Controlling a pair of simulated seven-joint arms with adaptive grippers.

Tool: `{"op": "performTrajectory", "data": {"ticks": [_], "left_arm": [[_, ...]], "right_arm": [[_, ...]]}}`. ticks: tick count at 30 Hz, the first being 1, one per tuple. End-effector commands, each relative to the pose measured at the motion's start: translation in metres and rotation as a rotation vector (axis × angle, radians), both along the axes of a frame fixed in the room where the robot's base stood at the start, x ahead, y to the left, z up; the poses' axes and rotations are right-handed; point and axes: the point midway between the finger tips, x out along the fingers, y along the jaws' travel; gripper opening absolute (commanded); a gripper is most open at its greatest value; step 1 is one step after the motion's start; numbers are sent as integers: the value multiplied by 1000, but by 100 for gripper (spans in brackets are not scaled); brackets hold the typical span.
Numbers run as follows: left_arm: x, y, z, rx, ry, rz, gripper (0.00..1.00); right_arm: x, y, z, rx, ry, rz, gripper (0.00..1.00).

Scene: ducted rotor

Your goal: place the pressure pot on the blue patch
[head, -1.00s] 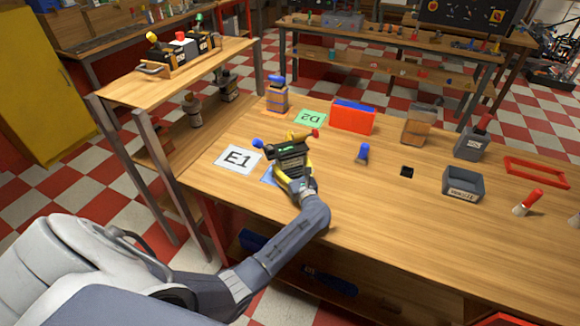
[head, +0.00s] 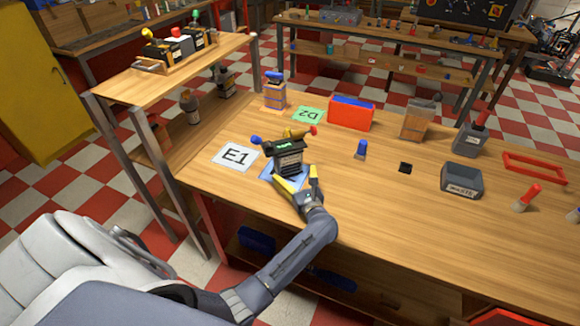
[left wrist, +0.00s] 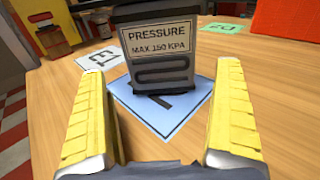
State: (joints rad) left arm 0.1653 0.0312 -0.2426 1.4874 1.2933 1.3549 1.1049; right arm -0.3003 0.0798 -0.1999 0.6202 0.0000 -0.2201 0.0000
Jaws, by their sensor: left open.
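The pressure pot (head: 288,160) is a dark pot with a grey body, coloured knobs and a small green display on top. It stands upright on the blue patch (head: 268,177) near the table's front left. In the left wrist view, the pot (left wrist: 158,50) has a label reading "PRESSURE MAX 150 KPA", and the blue patch (left wrist: 168,122) shows around its base. My left gripper (head: 297,182) is open just in front of the pot. Its yellow fingers (left wrist: 160,115) are wide apart with nothing between them. My right gripper is not in view.
A white E1 card (head: 236,157) lies left of the pot and a green D2 card (head: 308,115) behind it. Bare table lies at front right.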

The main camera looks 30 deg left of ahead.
Motion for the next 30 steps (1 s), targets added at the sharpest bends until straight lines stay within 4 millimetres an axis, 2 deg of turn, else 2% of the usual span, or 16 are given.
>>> {"op": "performTrajectory", "data": {"ticks": [6, 12, 30], "left_arm": [[-21, -28, 2, -4, -3, 1, 100], [-32, -42, 3, -2, -5, 1, 100], [-36, -47, 3, 0, -6, 1, 100]], "right_arm": [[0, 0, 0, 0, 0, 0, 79], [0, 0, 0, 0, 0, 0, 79], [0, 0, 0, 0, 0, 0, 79]]}}
